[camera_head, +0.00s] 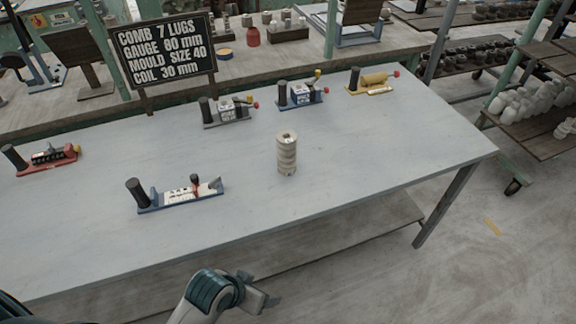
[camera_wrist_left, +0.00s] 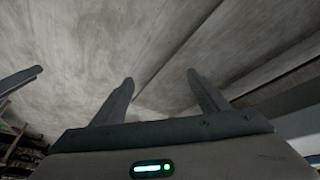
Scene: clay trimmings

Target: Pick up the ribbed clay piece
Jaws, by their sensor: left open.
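The ribbed clay piece (camera_head: 286,155) is a pale, beige upright cylinder with stacked rings. It stands alone on the grey table (camera_head: 380,150), right of the middle. My left gripper (camera_head: 268,300) is low in the head view, in front of the table's near edge and apart from the clay piece. In the left wrist view my left gripper (camera_wrist_left: 162,88) has its two fingers spread with nothing between them. That view shows grey floor and does not show the clay piece. My right gripper is not in the head view.
A blue-based tool (camera_head: 180,198) lies left of the clay piece. A grey tool (camera_head: 228,112), a blue tool (camera_head: 300,95) and a yellow one (camera_head: 373,82) line the back. A red tool (camera_head: 45,157) and a black sign (camera_head: 163,50) are further left. The table around the clay piece is clear.

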